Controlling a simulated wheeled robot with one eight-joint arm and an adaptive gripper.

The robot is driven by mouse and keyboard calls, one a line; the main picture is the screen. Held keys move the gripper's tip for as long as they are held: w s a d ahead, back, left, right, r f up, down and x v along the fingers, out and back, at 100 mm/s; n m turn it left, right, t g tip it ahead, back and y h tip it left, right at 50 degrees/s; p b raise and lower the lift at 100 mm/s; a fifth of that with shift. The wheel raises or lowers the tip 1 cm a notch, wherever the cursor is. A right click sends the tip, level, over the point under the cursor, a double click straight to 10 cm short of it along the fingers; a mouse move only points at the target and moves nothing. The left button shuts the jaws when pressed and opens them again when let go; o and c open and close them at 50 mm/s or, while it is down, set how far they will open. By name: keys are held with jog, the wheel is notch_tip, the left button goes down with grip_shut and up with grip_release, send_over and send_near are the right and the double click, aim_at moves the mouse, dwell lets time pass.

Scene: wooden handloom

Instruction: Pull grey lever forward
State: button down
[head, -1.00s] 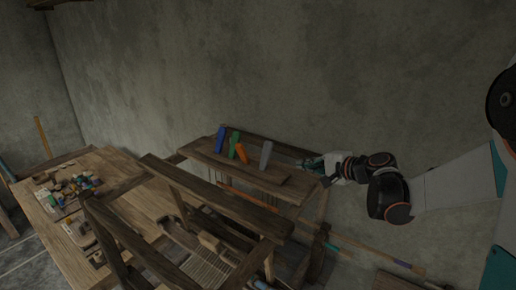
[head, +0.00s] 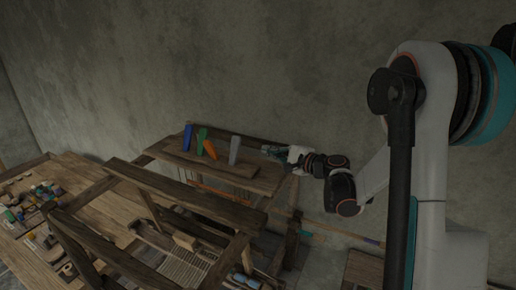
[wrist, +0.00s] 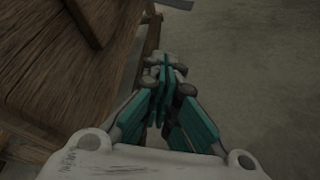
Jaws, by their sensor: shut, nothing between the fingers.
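The grey lever (head: 234,149) stands up from the wooden loom top, at the right end of a row of coloured levers in the head view. My gripper (head: 268,151) is just right of it, at about the same height in the picture, with a small gap between them. In the wrist view my gripper's teal fingers (wrist: 162,75) are closed together and hold nothing.
Blue (head: 187,137), green (head: 201,141) and orange (head: 210,149) levers stand left of the grey one. The loom's dark beam (head: 185,196) lies in front. A bench (head: 45,258) with small loose items is at the left. Open floor (wrist: 255,80) shows right of the loom.

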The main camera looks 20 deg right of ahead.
aim_at(234, 152)
jog(key=p+x, duration=0.1)
jog(key=x, duration=0.8)
jog(key=shift+w+a+r+p, duration=0.1)
jog(key=shift+w+a+p, duration=0.1)
jog(key=shift+w+p, duration=0.1)
jog(key=s+a, duration=0.1)
jog(key=s+a+r+p, duration=0.1)
jog(key=shift+s+r, duration=0.2)
jog(key=shift+s, duration=0.05)
jog(key=shift+s+a, duration=0.1)
jog(key=shift+a, duration=0.15)
jog(key=shift+s, duration=0.1)
